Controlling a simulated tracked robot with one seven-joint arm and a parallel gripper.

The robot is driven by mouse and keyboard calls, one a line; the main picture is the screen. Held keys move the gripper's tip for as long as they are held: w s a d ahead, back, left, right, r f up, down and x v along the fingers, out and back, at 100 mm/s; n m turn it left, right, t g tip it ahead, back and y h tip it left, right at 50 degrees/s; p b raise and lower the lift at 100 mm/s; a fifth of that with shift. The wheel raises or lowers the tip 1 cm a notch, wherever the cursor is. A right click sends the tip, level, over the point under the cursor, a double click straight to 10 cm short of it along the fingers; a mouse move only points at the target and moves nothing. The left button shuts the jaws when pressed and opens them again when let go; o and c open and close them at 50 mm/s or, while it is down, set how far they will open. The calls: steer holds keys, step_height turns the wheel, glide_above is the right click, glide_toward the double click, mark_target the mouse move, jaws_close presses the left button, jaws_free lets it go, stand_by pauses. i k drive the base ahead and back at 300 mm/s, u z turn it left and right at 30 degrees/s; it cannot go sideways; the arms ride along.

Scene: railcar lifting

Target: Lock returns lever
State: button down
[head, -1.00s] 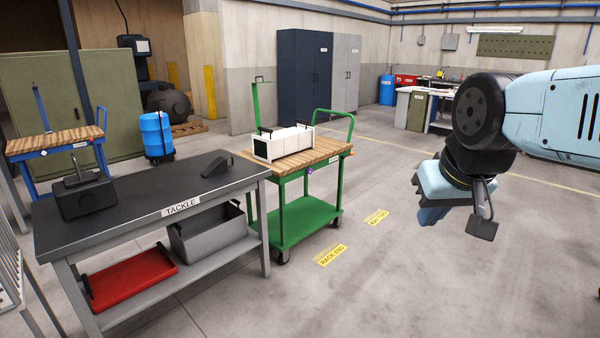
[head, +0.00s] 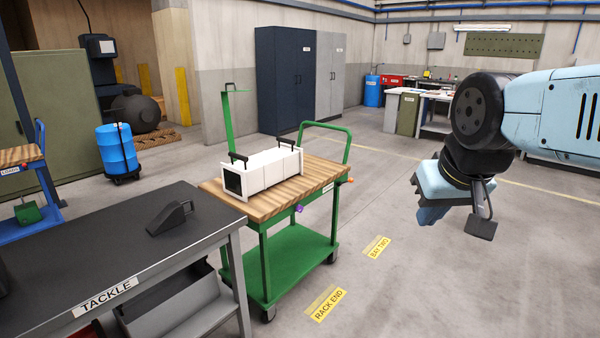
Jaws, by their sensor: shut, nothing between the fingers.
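A green cart (head: 290,262) with a wooden top stands mid-view. A purple knob (head: 299,208) sits on its front edge and an orange knob (head: 350,181) at its right corner. A small white label between them is too small to read. I cannot tell which part, if any, is the returns lever, or whether it is locked. A white box-shaped unit (head: 262,172) with black handles lies on the cart top. My gripper (head: 481,226) hangs at the right, shut and empty, well apart from the cart and touching nothing.
A dark bench (head: 130,240) labelled TACKLE stands at the front left, close to the cart, with a black wedge-shaped item (head: 170,217) on it. A blue cart (head: 35,225) and blue drum (head: 117,150) stand further left. Floor right of the green cart is clear, with yellow markings (head: 326,303).

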mark_target(351, 179)
steer(key=z, duration=0.15)
steer(key=i, duration=2.9)
steer(key=z, duration=0.1)
